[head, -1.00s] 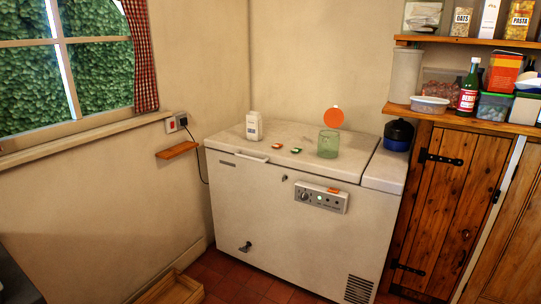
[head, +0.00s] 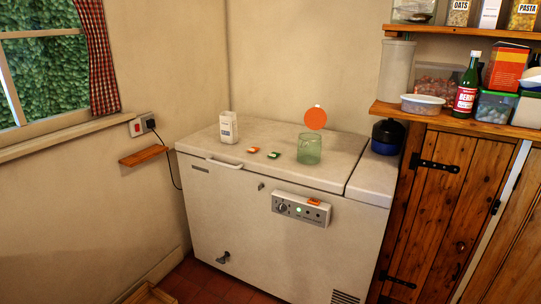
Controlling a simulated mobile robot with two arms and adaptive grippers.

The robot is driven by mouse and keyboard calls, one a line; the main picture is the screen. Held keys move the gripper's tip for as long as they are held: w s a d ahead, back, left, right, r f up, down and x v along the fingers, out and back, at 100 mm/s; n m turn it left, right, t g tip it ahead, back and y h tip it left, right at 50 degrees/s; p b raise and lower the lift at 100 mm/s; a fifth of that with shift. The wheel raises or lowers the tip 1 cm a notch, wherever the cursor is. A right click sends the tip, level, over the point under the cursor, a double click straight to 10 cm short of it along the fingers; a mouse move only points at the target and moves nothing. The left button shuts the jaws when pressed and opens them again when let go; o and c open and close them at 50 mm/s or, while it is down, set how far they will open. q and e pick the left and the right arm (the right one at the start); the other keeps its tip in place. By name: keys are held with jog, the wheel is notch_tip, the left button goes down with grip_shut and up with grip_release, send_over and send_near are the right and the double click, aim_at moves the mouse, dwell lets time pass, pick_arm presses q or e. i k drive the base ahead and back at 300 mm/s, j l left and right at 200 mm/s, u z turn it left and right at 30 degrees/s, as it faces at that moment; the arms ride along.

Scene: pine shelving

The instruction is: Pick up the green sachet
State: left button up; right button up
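The green sachet (head: 274,155) lies flat on the white lid of the chest freezer (head: 240,138). It is small, with a pale patch on it. An orange sachet (head: 253,150) lies just to its left, apart from it. A green glass tumbler (head: 309,149) stands just to its right. Neither of my grippers shows in the head view.
A white bottle (head: 228,127) stands at the lid's left, and an orange disc (head: 315,118) is behind the tumbler. A dark blue pot (head: 387,137) is at the right rear. Shelves (head: 450,118) with jars and boxes overhang the right side. The front of the lid is clear.

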aim_at(273, 154)
jog(key=i+j, duration=0.8)
jog(key=j, duration=0.2)
